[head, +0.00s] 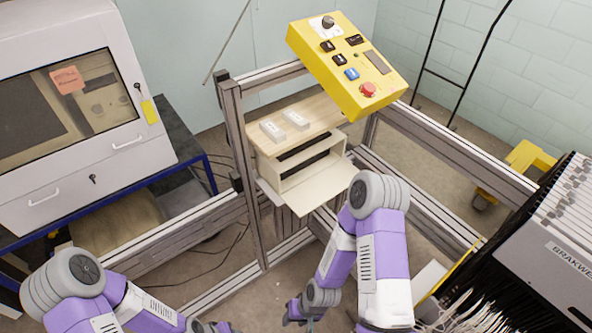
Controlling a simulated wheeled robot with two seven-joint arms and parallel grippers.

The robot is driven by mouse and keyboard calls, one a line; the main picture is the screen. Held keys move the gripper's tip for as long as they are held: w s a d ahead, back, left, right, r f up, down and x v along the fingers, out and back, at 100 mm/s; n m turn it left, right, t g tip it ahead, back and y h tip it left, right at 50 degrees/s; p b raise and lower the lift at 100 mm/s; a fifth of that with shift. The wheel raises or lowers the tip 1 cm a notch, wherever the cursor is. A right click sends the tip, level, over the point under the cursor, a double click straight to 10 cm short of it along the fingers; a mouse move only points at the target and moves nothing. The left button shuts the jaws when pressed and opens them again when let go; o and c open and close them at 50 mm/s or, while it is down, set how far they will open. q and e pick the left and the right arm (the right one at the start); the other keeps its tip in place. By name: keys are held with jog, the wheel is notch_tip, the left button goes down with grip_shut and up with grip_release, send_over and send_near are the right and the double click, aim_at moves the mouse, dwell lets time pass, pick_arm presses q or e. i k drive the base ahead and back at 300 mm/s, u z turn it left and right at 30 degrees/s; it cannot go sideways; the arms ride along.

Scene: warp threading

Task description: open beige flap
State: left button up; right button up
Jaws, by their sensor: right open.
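The beige flap (314,186) is hinged at the lower front of a beige box (303,168) under a wooden shelf. It is swung down and sticks out toward me, and the box's dark slot shows above it. My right gripper (292,318) is open at the bottom edge, well below and apart from the flap. My right elbow is close to the flap's right corner in the picture. My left gripper (222,327) is at the bottom edge, mostly cut off, far from the flap; its jaws cannot be made out.
Two small pale blocks (285,126) lie on the wooden shelf (315,117). A yellow control panel (347,66) sits above on the metal frame (238,150). A grey-white cabinet (80,110) stands left. A dark machine with white strands (560,230) stands right. Cables lie on the floor.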

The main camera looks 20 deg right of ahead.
aim_at(305, 198)
jog(key=z, duration=0.05)
jog(key=k, duration=0.45)
jog(key=u, duration=0.05)
jog(key=i, duration=1.15)
jog(key=z, duration=0.65)
